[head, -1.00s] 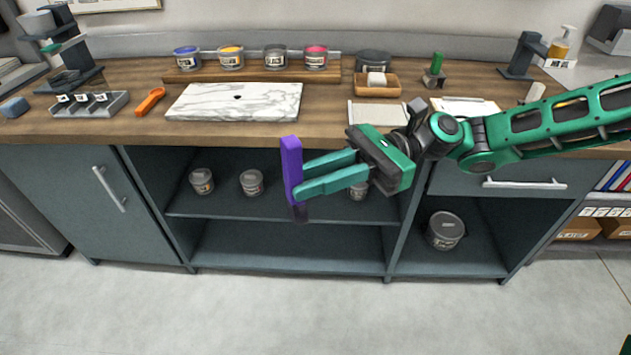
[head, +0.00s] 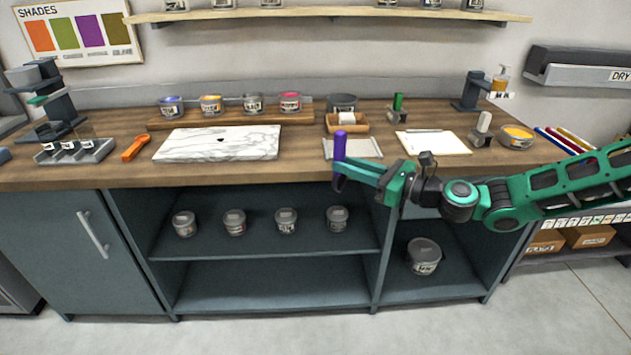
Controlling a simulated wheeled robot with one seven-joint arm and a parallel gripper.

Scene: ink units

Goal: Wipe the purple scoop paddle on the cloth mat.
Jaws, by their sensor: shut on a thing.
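The purple scoop paddle (head: 339,147) stands roughly upright at the front edge of the counter in the head view. My gripper (head: 349,167) is shut on it from the right, and the paddle's lower end sticks out below the fingers. A flat pale grey mat (head: 365,146) lies on the counter just right of and behind the paddle; it looks like the cloth mat. The paddle is apart from the mat as far as I can tell, in front of its left part. My gripper and wrist are in front of the mat's near edge.
A white marble slab (head: 218,144) lies to the left, with several ink tubs on a wooden riser (head: 230,120) behind it. A wooden tray (head: 347,125) stands behind the mat. A white sheet (head: 433,143) lies right of it. Below is an open shelf (head: 265,244) with tubs.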

